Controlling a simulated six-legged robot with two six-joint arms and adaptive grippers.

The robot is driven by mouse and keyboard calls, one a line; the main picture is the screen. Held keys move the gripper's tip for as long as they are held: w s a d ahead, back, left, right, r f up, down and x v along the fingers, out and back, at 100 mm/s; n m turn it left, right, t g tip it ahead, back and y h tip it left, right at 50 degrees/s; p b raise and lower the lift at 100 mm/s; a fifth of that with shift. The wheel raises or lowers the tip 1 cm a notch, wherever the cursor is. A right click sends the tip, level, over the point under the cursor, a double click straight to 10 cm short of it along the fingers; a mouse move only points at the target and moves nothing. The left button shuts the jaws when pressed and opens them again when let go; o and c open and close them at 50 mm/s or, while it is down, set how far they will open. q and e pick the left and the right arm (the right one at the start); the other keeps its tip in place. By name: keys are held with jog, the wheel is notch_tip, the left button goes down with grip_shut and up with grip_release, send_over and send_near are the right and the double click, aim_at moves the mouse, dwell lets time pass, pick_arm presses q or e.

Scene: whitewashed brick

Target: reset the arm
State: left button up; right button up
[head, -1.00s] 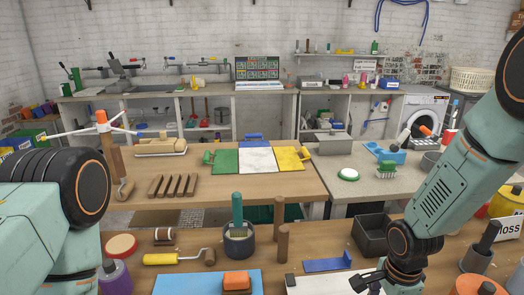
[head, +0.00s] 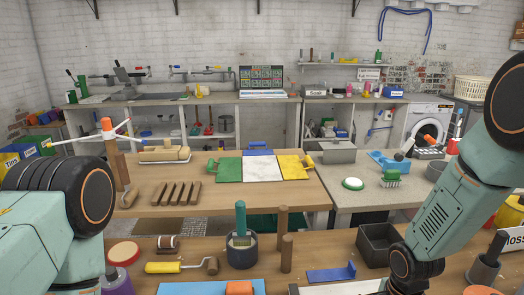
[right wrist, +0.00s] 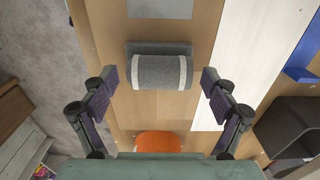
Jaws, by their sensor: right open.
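My right arm comes in from the right in the head view and bends down to the front worktable (head: 330,262). Its gripper is below the lower edge there. In the right wrist view my right gripper (right wrist: 159,82) is open, with its fingers spread wide apart. A grey roll-like object with two pale bands (right wrist: 160,70) shows between the fingers, not gripped. An orange object (right wrist: 158,141) shows nearer the palm. My left arm shows at the left of the head view; its gripper is out of view.
The front table holds a yellow-handled roller (head: 165,267), a dark pot with a green-handled tool (head: 241,254), wooden pegs (head: 286,256), a blue bracket (head: 331,274) and a dark bin (head: 375,243). A white board (right wrist: 242,65) lies beside the right gripper.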

notch_tip(320, 180, up, 12)
notch_tip(320, 180, down, 12)
jog(key=shift+s+f, duration=0.1)
jog(key=shift+f, duration=0.05)
jog(key=shift+n, duration=0.5)
jog(key=r, duration=0.9)
jog(key=shift+a+r, duration=0.2)
jog(key=shift+r, duration=0.15)
jog(key=a+f+n+b, duration=0.3)
jog(key=a+n+b, duration=0.3)
jog(key=n, duration=0.7)
jog(key=shift+s+a+f+b, duration=0.25)
jog(key=shift+a+f+b, duration=0.1)
jog(key=shift+b, duration=1.05)
